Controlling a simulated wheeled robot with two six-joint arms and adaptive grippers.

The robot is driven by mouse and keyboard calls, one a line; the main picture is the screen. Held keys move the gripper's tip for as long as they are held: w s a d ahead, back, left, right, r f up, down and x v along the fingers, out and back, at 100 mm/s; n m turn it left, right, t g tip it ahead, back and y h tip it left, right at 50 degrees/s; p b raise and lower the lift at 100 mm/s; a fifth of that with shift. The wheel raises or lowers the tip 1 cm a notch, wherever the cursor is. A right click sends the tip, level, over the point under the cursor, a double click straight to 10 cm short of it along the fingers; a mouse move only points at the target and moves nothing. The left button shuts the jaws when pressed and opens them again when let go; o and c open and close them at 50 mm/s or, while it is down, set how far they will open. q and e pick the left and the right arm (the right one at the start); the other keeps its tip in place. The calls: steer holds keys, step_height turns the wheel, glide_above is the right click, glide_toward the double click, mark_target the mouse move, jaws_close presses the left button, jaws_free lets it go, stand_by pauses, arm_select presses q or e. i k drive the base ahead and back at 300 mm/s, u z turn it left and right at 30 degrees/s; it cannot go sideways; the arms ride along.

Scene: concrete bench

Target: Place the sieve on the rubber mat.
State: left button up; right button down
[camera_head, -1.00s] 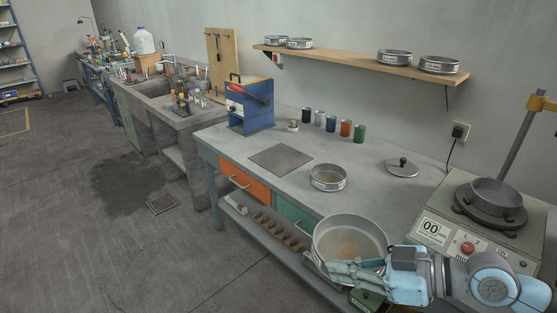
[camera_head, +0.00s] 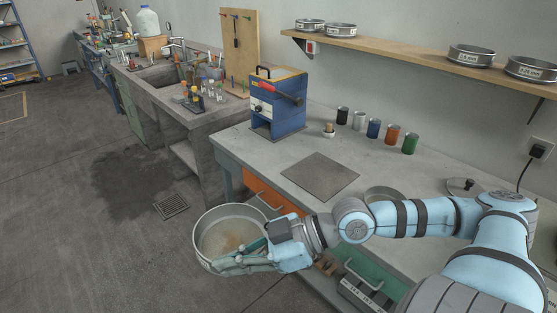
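The sieve (camera_head: 212,219) is a wide, round metal pan with a brownish mesh bottom. It hangs above the floor in front of the bench edge, roughly level and slightly tilted. My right gripper (camera_head: 243,261) is shut on its near right rim. The rubber mat (camera_head: 319,176) is a flat dark grey square on the bench top, bare, up and to the right of the sieve and apart from it. My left gripper is not in view.
A smaller sieve (camera_head: 383,193) on the bench is partly hidden by my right arm. A blue machine (camera_head: 275,105) stands behind the mat, with several coloured cups (camera_head: 373,128) at the back. Several sieves sit on the wall shelf (camera_head: 400,52). An orange drawer (camera_head: 266,199) is below.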

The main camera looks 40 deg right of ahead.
mark_target(320, 174)
steer(key=z, duration=0.05)
steer(key=i, duration=0.9)
steer(key=z, duration=0.75)
steer(key=i, duration=0.45)
steer(key=z, duration=0.3)
